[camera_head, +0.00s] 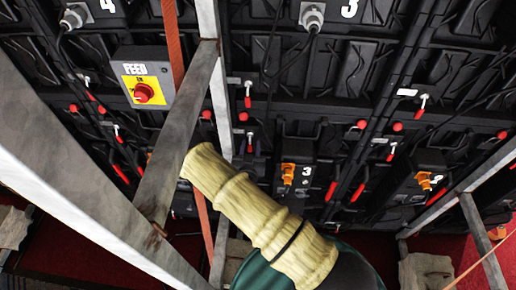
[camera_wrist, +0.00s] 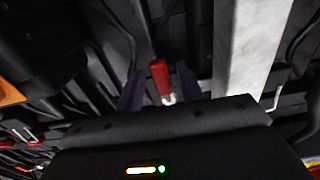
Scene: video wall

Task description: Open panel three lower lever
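A red-handled lever (camera_wrist: 160,76) with a pale metal end stands between the two dark fingers of my gripper (camera_wrist: 158,88) in the wrist view. The fingers are apart, with a gap on each side of the handle; no contact is clear.
Grey metal frame bars (camera_head: 185,130) cross the left side, and one post (camera_wrist: 247,50) runs close right of the lever. A beige ribbed shape (camera_head: 262,215) fills the lower middle. Orange plugs (camera_head: 288,172) sit right.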

